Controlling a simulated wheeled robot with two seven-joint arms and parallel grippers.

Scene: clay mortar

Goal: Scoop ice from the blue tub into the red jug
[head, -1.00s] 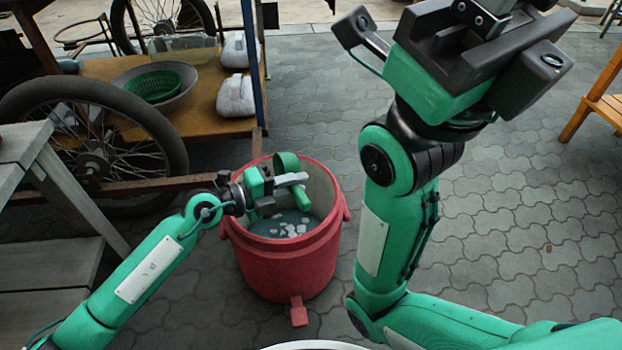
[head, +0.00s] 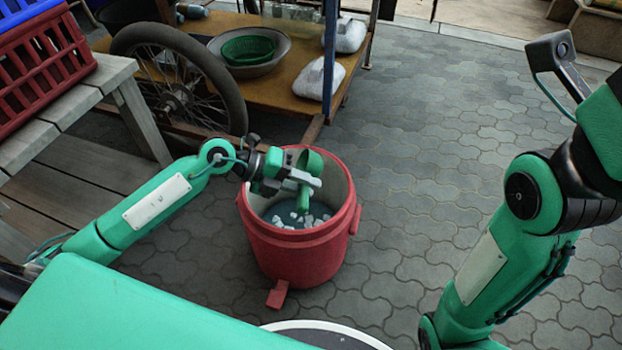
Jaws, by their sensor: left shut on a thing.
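The red jug (head: 297,252) stands upright on the paving, open at the top, with pale ice pieces (head: 284,219) lying in water inside it. My left gripper (head: 297,182) is over the jug's mouth, shut on a green scoop (head: 311,164). The scoop looks tilted, with a green part reaching down toward the ice; whether it touches the ice or holds any, I cannot tell. No blue tub is in view.
A red crate (head: 38,68) sits on a grey wooden bench (head: 108,82) at left. A wheeled cart (head: 285,100) behind the jug bears a bowl (head: 283,47) with a green basket (head: 248,50) and white bags (head: 318,78). Paving right of the jug is clear.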

